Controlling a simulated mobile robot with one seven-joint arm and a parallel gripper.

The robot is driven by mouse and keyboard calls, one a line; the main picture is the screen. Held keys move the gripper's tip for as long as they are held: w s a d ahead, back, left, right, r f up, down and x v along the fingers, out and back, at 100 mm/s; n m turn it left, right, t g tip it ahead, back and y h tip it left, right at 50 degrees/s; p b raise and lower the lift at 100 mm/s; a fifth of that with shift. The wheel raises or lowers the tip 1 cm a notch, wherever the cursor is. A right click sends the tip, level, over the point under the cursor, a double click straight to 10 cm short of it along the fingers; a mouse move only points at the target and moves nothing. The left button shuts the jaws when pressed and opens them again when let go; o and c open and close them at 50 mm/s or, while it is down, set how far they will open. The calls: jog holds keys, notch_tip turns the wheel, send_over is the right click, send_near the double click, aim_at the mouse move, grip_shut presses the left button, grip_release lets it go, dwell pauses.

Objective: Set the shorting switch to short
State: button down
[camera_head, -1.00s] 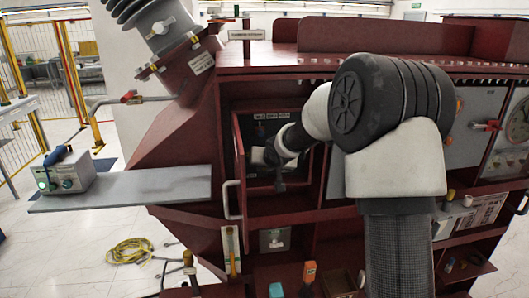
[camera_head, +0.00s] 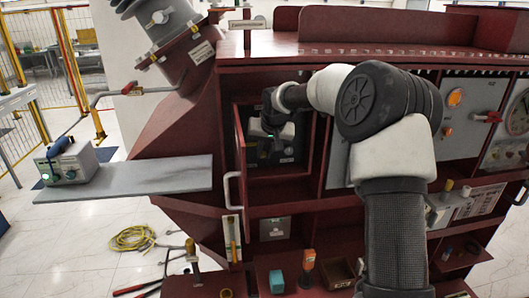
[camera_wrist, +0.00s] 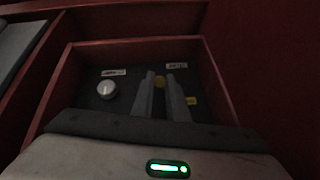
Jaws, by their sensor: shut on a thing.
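The open compartment in the red cabinet holds a dark panel (camera_wrist: 125,105) with two white labels, a silver round knob (camera_wrist: 107,90) at its left and a small yellow tag (camera_wrist: 191,101) at its right. My gripper (camera_wrist: 161,76) reaches into the compartment. The fingers hide most of this part, and I cannot read the labels or tell the switch's position. In the head view my gripper (camera_head: 273,135) is in the compartment's upper part, its fingertips unclear.
The compartment's red door (camera_head: 239,150) stands open at the left, with a white handle (camera_head: 230,190). Red walls enclose my gripper closely. A grey shelf (camera_head: 130,180) with a blue-handled test box (camera_head: 67,162) juts out left. A yellow cable coil (camera_head: 133,238) lies on the floor.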

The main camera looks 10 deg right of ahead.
jog(key=shift+f, duration=0.1)
jog(key=c, duration=2)
grip_release()
jog(key=b+v, duration=0.1)
jog(key=v, duration=1.6)
jog(key=shift+r+b, duration=0.25)
jog(key=shift+b, duration=0.1)
jog(key=shift+s, duration=0.1)
jog(key=s+a+n+h, duration=0.1)
jog(key=s+a, duration=0.1)
jog(key=s, duration=0.6)
jog(key=s+a+h, duration=0.1)
jog(key=s+a, duration=0.1)
jog(key=s, duration=0.6)
jog(key=shift+n+g+y, duration=0.4)
jog(key=shift+n+y, duration=0.1)
jog(key=shift+y, duration=0.1)
jog(key=s+d+f, duration=0.1)
jog(key=s+f, duration=0.1)
jog(key=s, duration=0.4)
jog(key=s+d+f, duration=0.1)
jog(key=s+f, duration=0.2)
jog(key=s, duration=0.4)
jog(key=s+d+f, duration=0.1)
jog(key=s+f, duration=0.1)
jog(key=s, duration=0.5)
jog(key=shift+s+d+f, duration=0.15)
jog(key=shift+d+f, duration=0.15)
